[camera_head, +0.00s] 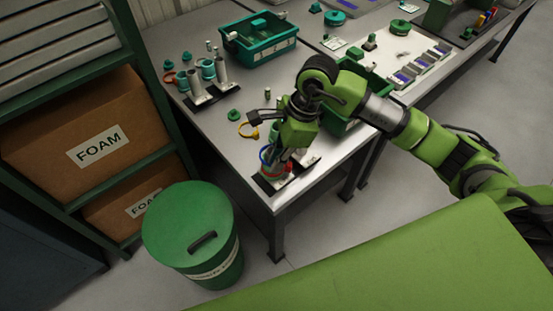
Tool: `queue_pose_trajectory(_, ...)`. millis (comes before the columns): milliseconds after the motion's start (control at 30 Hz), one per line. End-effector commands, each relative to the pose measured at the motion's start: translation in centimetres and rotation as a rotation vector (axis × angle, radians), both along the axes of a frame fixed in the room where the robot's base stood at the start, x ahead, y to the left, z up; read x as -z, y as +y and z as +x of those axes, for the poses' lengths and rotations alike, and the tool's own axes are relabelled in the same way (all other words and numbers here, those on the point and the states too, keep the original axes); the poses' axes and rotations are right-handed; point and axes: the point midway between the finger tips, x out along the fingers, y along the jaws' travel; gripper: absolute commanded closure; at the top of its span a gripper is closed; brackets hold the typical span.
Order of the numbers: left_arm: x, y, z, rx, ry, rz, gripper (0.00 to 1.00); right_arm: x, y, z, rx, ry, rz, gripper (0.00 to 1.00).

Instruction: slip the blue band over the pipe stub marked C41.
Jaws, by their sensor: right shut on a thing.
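My right gripper (277,163) points down at the near corner of the grey table and is shut on the blue band (264,154). The band is at the fingertips, above or around a pipe stub in the near group. I cannot tell whether the band is around a stub or only beside it, because the gripper covers most of that spot. The near stubs stand on a dark base (266,186), with a red band low among them. The mark C41 is not readable. My left gripper is not in view.
A yellow band (248,130) and a green knob-like part (234,115) lie behind the gripper. Another group of pipe stubs (221,75) stands farther left. A teal crate (259,50) is at the back. A green bin (193,226) stands on the floor by the table.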

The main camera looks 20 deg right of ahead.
Motion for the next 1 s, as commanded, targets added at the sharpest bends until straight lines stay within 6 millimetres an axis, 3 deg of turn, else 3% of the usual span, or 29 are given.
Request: queue_pose_trajectory(1000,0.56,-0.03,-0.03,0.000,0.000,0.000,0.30,0.01,-0.05,-0.01,0.000,0.000,-0.001,1.00)
